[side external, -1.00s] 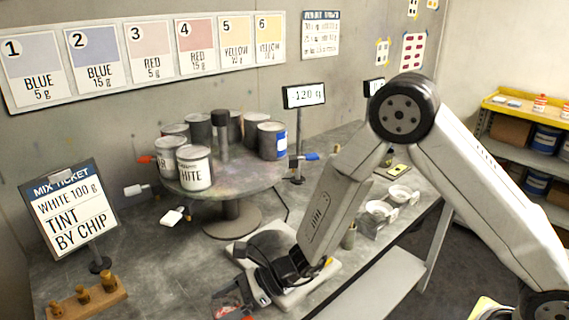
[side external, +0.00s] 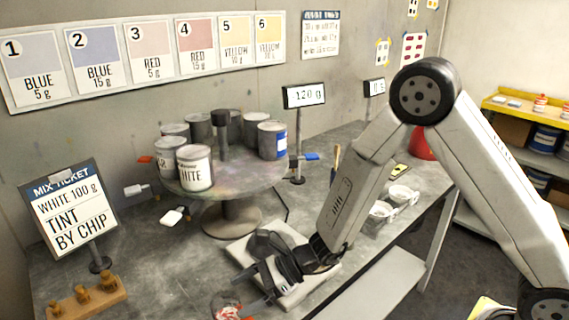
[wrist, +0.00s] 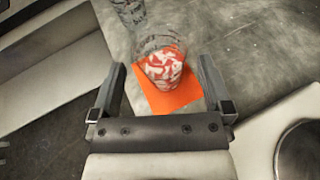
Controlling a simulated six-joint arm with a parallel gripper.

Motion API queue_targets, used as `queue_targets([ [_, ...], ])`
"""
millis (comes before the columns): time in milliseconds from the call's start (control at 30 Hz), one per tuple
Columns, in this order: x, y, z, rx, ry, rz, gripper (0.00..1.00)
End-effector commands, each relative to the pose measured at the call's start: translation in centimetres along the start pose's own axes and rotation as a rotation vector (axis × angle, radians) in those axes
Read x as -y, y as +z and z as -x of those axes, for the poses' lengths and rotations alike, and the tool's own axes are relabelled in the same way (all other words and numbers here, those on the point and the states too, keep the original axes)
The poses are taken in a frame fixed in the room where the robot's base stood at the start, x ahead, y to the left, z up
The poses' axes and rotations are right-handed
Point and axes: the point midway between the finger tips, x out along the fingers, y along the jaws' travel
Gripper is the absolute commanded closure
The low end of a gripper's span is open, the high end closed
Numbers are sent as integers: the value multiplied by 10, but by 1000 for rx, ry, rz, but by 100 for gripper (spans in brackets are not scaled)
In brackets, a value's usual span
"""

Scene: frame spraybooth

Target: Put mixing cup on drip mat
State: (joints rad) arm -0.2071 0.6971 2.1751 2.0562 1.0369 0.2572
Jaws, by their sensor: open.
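The mixing cup (wrist: 158,62) is clear, with red and white swirled contents. In the wrist view it stands on an orange square, the drip mat (wrist: 167,101), between and beyond my fingertips. The cup also shows at the bottom edge of the side view (side external: 225,303), partly cut off. My gripper (side external: 248,290) is open and empty, with a finger to either side of the cup's line in the wrist view. The fingers appear apart from the cup. Most of the mat is hidden in the side view.
A brass weight set (side external: 88,298) is at front left, and white cups (side external: 380,212) sit at right.

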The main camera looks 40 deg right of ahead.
Motion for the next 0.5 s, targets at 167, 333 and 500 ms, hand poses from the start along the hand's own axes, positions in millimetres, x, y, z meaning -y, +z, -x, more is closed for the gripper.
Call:
queue_targets([
  [167, 1, 0, 32, 1, -4, 0, 0],
  [333, 0, 0, 56, 1, -3, -1, 0],
  [500, 0, 0, 70, 1, 0, 0, 0],
])
